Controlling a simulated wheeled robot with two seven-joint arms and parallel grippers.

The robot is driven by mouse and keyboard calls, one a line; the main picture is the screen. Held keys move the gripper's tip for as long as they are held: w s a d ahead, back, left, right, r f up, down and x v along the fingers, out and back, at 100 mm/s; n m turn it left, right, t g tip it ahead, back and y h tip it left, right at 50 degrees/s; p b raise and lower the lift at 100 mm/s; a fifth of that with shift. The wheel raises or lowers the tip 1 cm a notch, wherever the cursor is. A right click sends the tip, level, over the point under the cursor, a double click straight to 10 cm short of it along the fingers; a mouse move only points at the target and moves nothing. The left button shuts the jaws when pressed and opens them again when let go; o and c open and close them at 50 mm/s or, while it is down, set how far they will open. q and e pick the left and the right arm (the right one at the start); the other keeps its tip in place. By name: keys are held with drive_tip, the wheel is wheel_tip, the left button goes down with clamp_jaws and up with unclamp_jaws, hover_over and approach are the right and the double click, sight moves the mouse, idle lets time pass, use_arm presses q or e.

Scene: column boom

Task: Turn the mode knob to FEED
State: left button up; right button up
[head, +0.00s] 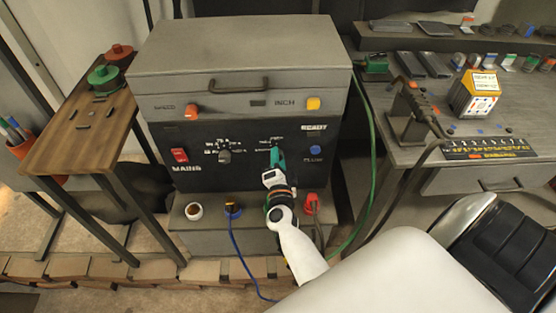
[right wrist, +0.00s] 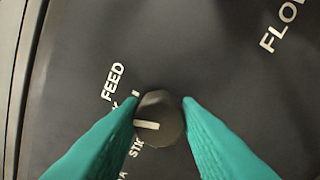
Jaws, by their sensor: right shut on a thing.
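The machine's black front panel (head: 250,139) faces me in the head view. My right gripper (head: 277,154) is at the right-hand dial and mostly covers it. In the right wrist view the dark round mode knob (right wrist: 161,118) sits between the teal fingertips of my right gripper (right wrist: 160,112), which is shut on it. The knob's white pointer line points left in that view, below the FEED label (right wrist: 112,81). The left finger hides part of the lettering beside the pointer, so the exact setting is unclear. My left gripper is not in view.
Another dial (head: 224,157), a red MAINS switch (head: 179,155) and a blue button (head: 315,149) are on the same panel. An orange knob (head: 192,111) and a yellow one (head: 313,103) sit above. Cables hang below and right.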

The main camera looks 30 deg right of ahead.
drive_tip(key=shift+f+m+b, duration=0.1)
drive_tip(key=shift+m+b, duration=0.2)
drive_tip(key=shift+m, duration=1.7)
drive_tip(key=o, duration=1)
drive_tip(key=shift+c, duration=0.2)
